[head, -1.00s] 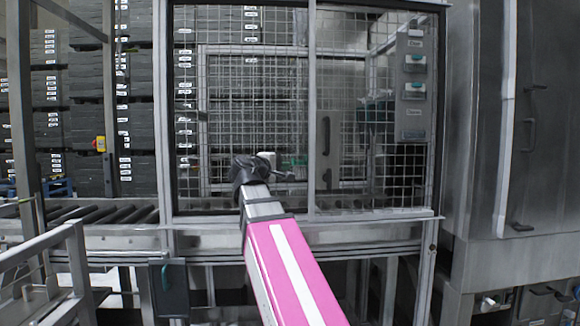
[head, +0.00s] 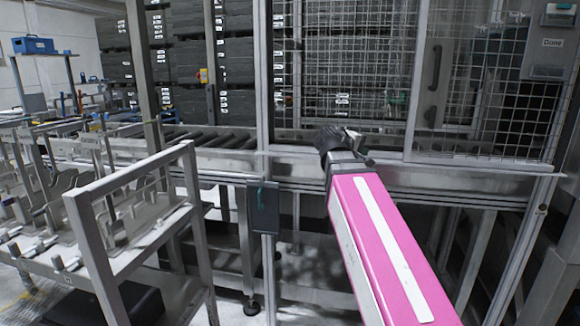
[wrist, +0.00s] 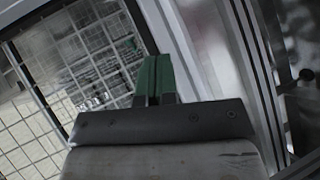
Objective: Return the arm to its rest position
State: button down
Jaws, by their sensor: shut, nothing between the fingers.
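My arm, with a pink and white link, reaches forward from the lower right in the head view. Its dark end (head: 342,140) is in front of the metal frame below the mesh doors. The fingertips are too small to make out there. In the wrist view my gripper's green fingers (wrist: 154,80) are together, with nothing between them. A mesh panel (wrist: 75,75) shows beyond them at the left, and a metal frame post (wrist: 255,70) stands to the right.
A mesh guard (head: 345,60) with a dark door handle stands ahead. A roller conveyor (head: 215,138) runs left of it. A metal rack (head: 130,170) with several fittings stands close at the left. A small dark box (head: 263,207) hangs below the frame. Blue items are at the far left.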

notch_tip(320, 180, down, 25)
jog(key=s+a+m+g+y, duration=0.2)
jog(key=g+y, duration=0.2)
jog(key=y, duration=0.1)
jog(key=s+a+f+m+g+y, duration=0.2)
jog(key=s+f, duration=0.3)
jog(key=f, duration=0.6)
jog(key=s+a+f+m+g+y, duration=0.2)
jog(key=s+f+y, duration=0.2)
jog(key=f, duration=0.7)
jog(key=shift+s+a, duration=0.2)
jog(key=shift+s, duration=0.55)
